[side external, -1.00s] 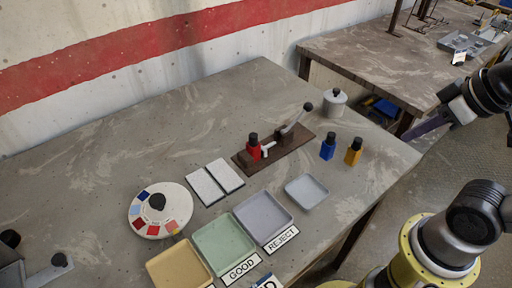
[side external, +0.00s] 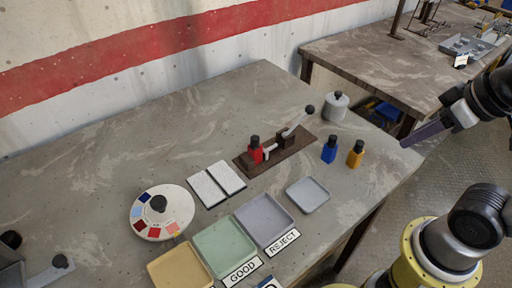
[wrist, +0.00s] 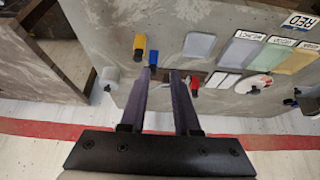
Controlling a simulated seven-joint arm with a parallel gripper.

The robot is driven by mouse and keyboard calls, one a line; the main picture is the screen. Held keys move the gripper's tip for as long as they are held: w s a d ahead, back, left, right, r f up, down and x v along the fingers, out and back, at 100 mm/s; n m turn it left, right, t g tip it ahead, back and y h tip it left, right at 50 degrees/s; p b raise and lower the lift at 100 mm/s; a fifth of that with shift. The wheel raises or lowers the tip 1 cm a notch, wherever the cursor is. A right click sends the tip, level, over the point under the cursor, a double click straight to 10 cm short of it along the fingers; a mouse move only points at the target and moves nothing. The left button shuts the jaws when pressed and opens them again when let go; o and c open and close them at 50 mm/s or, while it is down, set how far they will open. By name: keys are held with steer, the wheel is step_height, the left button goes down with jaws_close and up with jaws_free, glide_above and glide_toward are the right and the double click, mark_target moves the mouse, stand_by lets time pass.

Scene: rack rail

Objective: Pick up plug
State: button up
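Three small black-capped blocks that could be the plug stand on the table: a blue one (side external: 329,153), a yellow one (side external: 355,158) and a red one (side external: 255,153). The red one sits on the brown rack base with a lever (side external: 284,146). My gripper (side external: 403,144) is above the table's right edge, to the right of the yellow block. In the wrist view, my gripper (wrist: 164,74) is open, its two long fingers apart and nothing held. Beyond the fingertips are the blue block (wrist: 153,59), the yellow block (wrist: 139,42) and the red block (wrist: 194,82).
A lidded grey pot (side external: 336,107) stands behind the blocks. A small grey tray (side external: 307,195), two white plates (side external: 217,184), a round color dial (side external: 148,223) and larger trays, including a green one (side external: 224,247), occupy the front. The table's back left is clear.

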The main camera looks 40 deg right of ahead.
steer(key=o, duration=0.4)
